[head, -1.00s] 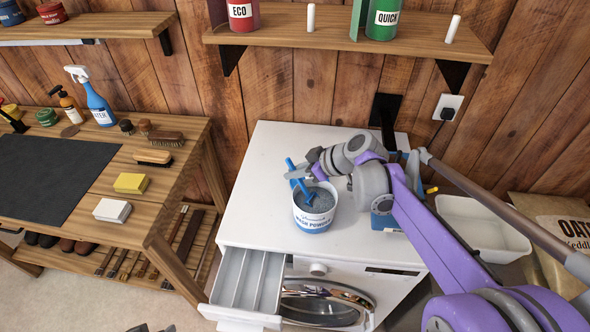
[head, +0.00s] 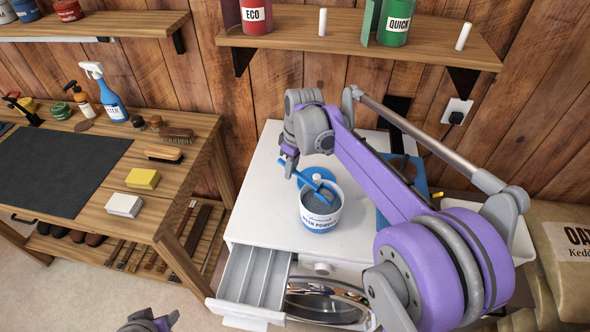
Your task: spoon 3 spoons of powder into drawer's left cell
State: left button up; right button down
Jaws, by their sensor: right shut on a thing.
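The white tub labelled wash powder (head: 321,217) stands open on the white washing machine (head: 262,215), with grey powder (head: 318,204) inside. My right gripper (head: 289,160) is above and left of the tub, shut on the blue spoon (head: 304,177). The spoon slants down to the right, and its bowl end is over or in the tub's mouth; I cannot tell whether it touches the powder. The drawer (head: 252,284) is pulled out at the machine's front left, with dividers making long cells; its left cell (head: 238,271) looks empty. My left gripper (head: 150,322) only shows at the bottom edge.
A blue box (head: 388,207) stands right of the tub, partly behind my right arm. The round machine door (head: 325,300) is below. A workbench (head: 165,208) with a sponge and brushes is on the left. A shelf (head: 350,48) hangs above. The machine top left of the tub is clear.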

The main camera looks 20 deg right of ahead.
jog(key=shift+w+a+r+g+h+p, duration=0.2)
jog(key=shift+w+r+g+h+p, duration=0.15)
jog(key=shift+r, duration=0.25)
jog(key=shift+w+a+r+g+h+p, duration=0.15)
jog(key=shift+r+g+h+p, duration=0.1)
jog(key=shift+r+g+h, duration=0.25)
jog(key=shift+r, duration=0.1)
jog(key=shift+a, duration=0.1)
